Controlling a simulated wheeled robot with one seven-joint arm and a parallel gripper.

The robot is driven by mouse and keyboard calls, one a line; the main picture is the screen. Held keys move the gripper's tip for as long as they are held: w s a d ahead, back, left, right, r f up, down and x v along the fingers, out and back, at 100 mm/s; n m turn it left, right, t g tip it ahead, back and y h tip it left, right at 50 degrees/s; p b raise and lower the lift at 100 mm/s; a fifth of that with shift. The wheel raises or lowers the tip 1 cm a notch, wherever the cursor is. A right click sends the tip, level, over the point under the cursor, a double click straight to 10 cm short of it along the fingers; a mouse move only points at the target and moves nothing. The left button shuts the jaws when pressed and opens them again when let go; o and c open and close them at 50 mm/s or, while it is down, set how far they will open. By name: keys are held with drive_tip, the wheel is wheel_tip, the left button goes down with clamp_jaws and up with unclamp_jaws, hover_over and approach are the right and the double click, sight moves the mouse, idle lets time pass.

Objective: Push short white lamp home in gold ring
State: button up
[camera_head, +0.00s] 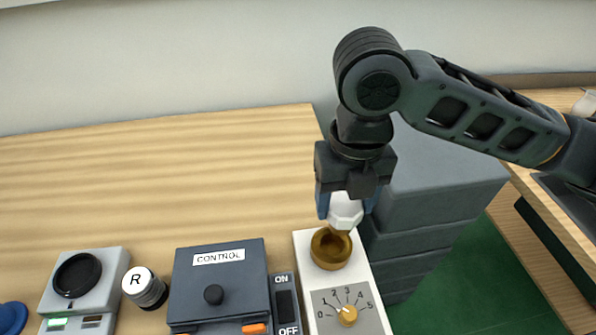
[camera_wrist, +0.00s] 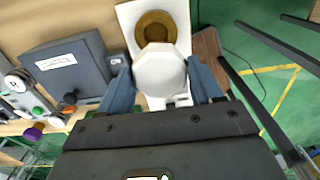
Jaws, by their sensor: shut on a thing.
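The short white lamp (camera_head: 345,212) is held between the fingers of my gripper (camera_head: 347,205). In the wrist view the white lamp (camera_wrist: 159,72) sits between the two blue fingers of my gripper (camera_wrist: 160,80). The gold ring (camera_head: 330,250) stands on a white panel and looks open and empty. The lamp is above and just behind the ring in the head view, with a small gold base under it. In the wrist view the gold ring (camera_wrist: 155,28) shows just beyond the lamp, partly hidden by it. I cannot tell whether lamp and ring touch.
The white panel (camera_head: 304,243) carries a numbered dial with a gold knob (camera_head: 347,314). Left of it are an ON/OFF switch (camera_head: 286,305), a dark CONTROL box (camera_head: 217,280), an R knob (camera_head: 143,287) and a grey device (camera_head: 105,262). Grey drawers (camera_head: 432,205) stand at right. The table behind is clear.

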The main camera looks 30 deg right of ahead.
drive_tip(key=shift+w+a+f, duration=0.1)
drive_tip(key=shift+w+a, duration=0.15)
drive_tip(key=shift+w, duration=0.15)
drive_tip(key=shift+f+b, duration=1.95)
drive_tip(key=shift+f, duration=0.6)
drive_tip(key=shift+f+b, duration=0.6)
drive_tip(key=shift+f+b, duration=1.6)
drive_tip(key=shift+b, duration=0.15)
idle(1.2)
drive_tip(key=o, duration=1)
drive_tip(key=shift+o, duration=0.4)
drive_tip(key=shift+r, duration=0.1)
